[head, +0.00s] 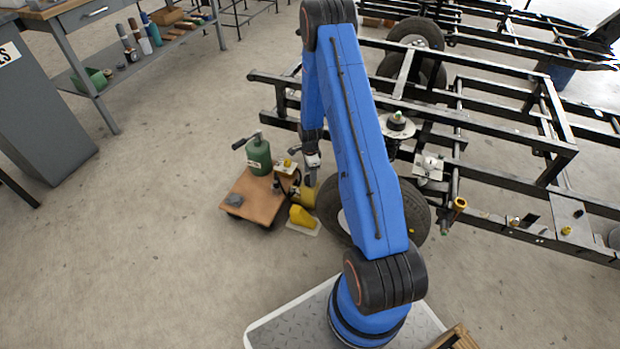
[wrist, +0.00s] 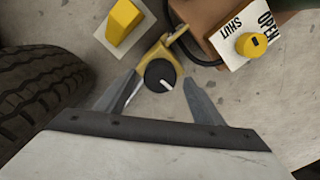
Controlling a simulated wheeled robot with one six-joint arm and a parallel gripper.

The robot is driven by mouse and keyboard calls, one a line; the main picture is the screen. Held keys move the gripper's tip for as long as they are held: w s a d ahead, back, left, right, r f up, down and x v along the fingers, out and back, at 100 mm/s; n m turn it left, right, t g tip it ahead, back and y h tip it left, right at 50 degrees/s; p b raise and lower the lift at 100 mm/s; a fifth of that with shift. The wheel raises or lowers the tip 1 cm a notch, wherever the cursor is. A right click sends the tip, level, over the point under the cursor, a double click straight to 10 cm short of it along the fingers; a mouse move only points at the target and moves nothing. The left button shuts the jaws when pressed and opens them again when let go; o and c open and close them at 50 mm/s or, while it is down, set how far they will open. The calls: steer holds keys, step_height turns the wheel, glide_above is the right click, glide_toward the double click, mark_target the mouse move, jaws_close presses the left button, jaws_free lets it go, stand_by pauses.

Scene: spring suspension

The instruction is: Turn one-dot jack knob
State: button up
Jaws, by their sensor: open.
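A round black knob (wrist: 160,75) with a white line on its face sits on a yellow jack (wrist: 178,38) in the wrist view. The white line points down and right. My gripper (wrist: 161,80) is open, with one finger on each side of the knob; I cannot tell whether either touches it. No dot mark is readable. In the head view my gripper (head: 311,178) reaches down over the yellow jack (head: 307,193), beside the tire, and the knob cannot be made out there.
A tire (wrist: 42,88) stands close on the left in the wrist view. A yellow block (wrist: 123,22) sits on a pale plate nearby. A yellow valve knob (wrist: 251,45) with an OPEN/SHUT label is at the right. A wooden cart (head: 262,205) carries a green bottle (head: 258,157).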

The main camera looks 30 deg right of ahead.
steer(key=shift+f, duration=1.1)
steer(key=c, duration=1.1)
steer(key=shift+o, duration=0.2)
steer(key=shift+n, duration=0.3)
